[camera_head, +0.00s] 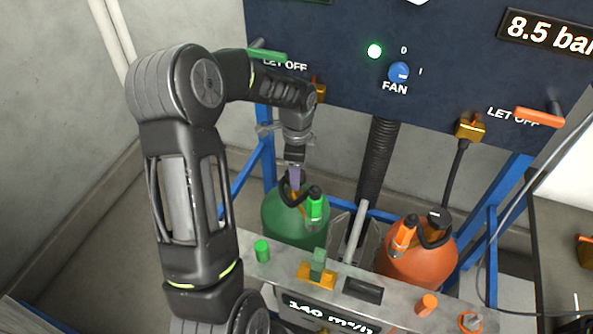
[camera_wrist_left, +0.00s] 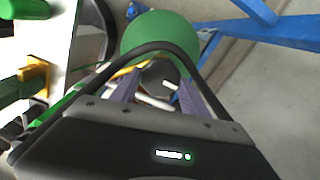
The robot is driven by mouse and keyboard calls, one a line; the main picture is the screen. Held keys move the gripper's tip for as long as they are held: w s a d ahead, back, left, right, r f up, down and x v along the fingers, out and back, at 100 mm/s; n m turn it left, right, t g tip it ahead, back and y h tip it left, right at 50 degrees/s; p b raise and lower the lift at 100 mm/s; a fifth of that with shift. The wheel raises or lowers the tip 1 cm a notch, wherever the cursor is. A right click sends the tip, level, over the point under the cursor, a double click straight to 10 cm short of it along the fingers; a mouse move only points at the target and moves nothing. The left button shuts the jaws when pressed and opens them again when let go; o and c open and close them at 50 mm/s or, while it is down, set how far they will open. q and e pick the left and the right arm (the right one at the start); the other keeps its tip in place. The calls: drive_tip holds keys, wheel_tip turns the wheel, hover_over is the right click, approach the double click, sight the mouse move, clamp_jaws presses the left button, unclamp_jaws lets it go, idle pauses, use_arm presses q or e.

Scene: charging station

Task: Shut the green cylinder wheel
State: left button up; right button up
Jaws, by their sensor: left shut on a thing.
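The green cylinder (camera_head: 288,222) stands upright behind the metal ledge, and its round green body (camera_wrist_left: 158,33) shows at the top of the left wrist view. My left gripper (camera_head: 294,186) reaches down onto the cylinder's top, with its purple fingers on either side of the valve. In the left wrist view the gripper (camera_wrist_left: 158,88) is shut on the dark wheel (camera_wrist_left: 160,74), which is partly hidden between the fingers. In the head view the gripper covers the wheel. My right gripper is not in view.
A green-handled part (camera_head: 314,208) and a black hose loop sit close beside the gripper. An orange cylinder (camera_head: 415,258) stands to the right. The ledge (camera_head: 385,308) is in front; the dark panel (camera_head: 340,60) and blue frame (camera_head: 508,185) are behind.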

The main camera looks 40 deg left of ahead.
use_arm(q)
drive_tip(key=o, duration=1.4)
drive_tip(key=shift+r, duration=0.1)
drive_tip(key=shift+r+b, duration=0.45)
drive_tip(key=shift+r, duration=3.4)
